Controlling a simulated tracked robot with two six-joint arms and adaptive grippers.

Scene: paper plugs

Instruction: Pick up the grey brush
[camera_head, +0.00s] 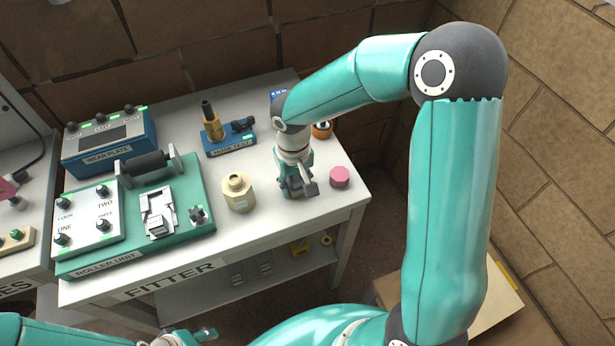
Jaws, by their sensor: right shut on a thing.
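My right gripper (298,188) points down at the right part of the table marked FITTER, between a cream jar-like piece and a pink piece. It is shut on a small dark-grey thing (309,188), which looks like the grey brush. The jaws hide much of it, and I cannot tell whether it still touches the table. My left gripper (190,338) shows only in part at the bottom edge, away from the table top. Its jaws are not clear.
The cream piece (238,191) stands left of the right gripper, the pink piece (340,177) right of it. An orange-and-black round thing (322,129) is behind. The green roller unit (190,238), hose test stand (230,143) and wear plate box (108,148) fill the left.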

